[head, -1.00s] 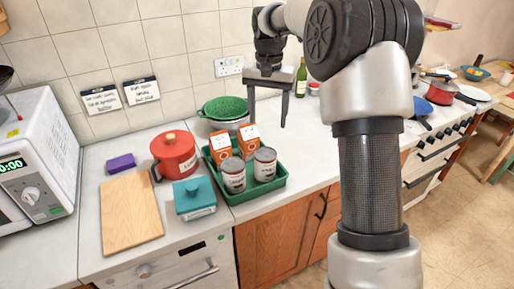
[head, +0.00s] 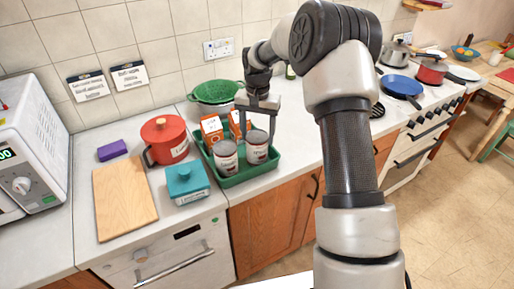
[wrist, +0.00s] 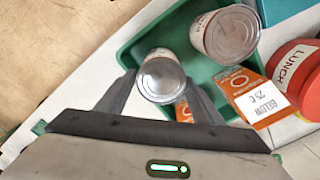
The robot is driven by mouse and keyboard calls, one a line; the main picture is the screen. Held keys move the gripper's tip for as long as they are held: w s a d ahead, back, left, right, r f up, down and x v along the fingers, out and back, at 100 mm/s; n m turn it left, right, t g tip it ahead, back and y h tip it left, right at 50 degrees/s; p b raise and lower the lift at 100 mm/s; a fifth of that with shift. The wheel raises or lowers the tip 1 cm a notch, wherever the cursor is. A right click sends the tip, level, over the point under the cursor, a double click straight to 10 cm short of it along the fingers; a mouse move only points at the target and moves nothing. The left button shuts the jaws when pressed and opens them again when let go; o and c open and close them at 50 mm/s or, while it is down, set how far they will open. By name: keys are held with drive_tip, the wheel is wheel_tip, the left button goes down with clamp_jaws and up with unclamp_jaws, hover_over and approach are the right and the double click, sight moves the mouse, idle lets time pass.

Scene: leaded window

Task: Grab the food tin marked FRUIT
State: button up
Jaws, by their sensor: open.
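Two silver-topped tins with pale labels and dark red lettering stand upright in a green tray (head: 236,182). I cannot read their labels. The right tin (head: 257,150) is directly below my gripper (head: 258,132), which points down, open and empty. In the wrist view this tin (wrist: 160,79) shows between my fingertips (wrist: 160,84). Whether the fingertips are above its rim or beside it, I cannot tell. The left tin (head: 225,158) stands close beside it, outside the fingers; it also shows in the wrist view (wrist: 225,34).
Two orange cartons (head: 211,129) stand behind the tins in the tray. A green colander (head: 215,92) is behind them. A red LUNCH pot (head: 165,139), a teal box (head: 187,182) and a wooden board (head: 124,198) are to the left. The counter's front edge is close to the tray.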

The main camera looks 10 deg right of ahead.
wheel_tip(320, 180, down, 5)
drive_tip(key=shift+a+r+p, duration=0.1)
drive_tip(key=shift+p, duration=0.2)
drive_tip(key=c, duration=1)
drive_tip(key=shift+c, duration=0.4)
drive_tip(key=shift+r, duration=0.1)
